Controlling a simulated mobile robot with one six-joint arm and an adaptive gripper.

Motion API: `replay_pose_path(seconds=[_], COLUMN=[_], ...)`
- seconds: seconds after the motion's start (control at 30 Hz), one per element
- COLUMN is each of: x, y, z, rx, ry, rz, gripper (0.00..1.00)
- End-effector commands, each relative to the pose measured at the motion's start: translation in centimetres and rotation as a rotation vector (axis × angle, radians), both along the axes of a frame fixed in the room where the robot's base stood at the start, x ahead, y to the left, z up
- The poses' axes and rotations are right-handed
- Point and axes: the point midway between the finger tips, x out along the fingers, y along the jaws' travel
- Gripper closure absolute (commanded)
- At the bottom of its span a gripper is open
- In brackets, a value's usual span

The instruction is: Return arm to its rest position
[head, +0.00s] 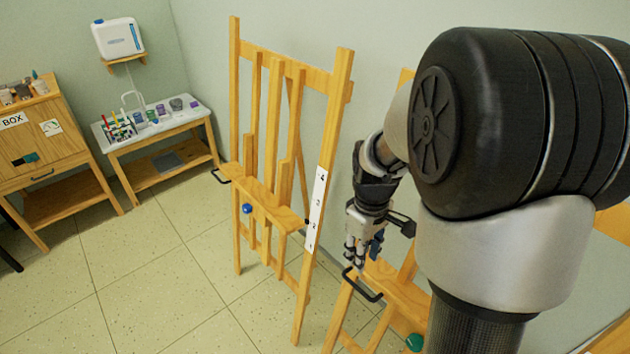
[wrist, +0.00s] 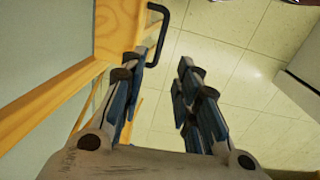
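My gripper (head: 362,248) hangs fingers-down from my arm, in front of the right-hand wooden easel in the head view. In the wrist view my gripper (wrist: 160,85) has its two fingers apart with only floor seen between them, so it is open and empty. The right-hand easel (head: 405,297) has a black handle (head: 363,287) just below the fingertips; I cannot tell whether they touch. In the wrist view the black handle (wrist: 164,28) shows beyond the left finger, on the easel's wood (wrist: 65,88). My arm's large black joint covers much of the right side of the head view.
Another wooden easel (head: 262,196) with a blue knob (head: 247,209) and a white numbered strip (head: 316,212) stands left of my gripper. A sink table (head: 157,127), a wooden cabinet (head: 62,170) and a wall dispenser (head: 118,38) are farther left. The tiled floor (head: 150,270) at left is clear.

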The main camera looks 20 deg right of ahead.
Motion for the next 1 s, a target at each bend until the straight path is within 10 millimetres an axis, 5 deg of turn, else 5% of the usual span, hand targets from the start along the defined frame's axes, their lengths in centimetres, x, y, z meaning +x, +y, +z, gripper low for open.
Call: replay_pose_path(seconds=[0.17,0.37,0.5,0.7,1.0], x=[-0.1,-1.7,-4.6,-9.5,-14.1], y=[0.3,3.5,6.8,10.6,12.9], z=[0.6,5.6,9.8,13.4,14.6], rx=[-0.003,-0.021,-0.020,0.015,0.075], ry=[-0.010,-0.094,-0.182,-0.302,-0.396], rz=[-0.005,-0.067,-0.144,-0.249,-0.347], gripper=[0.71,0.71,0.71,0.71,0.71])
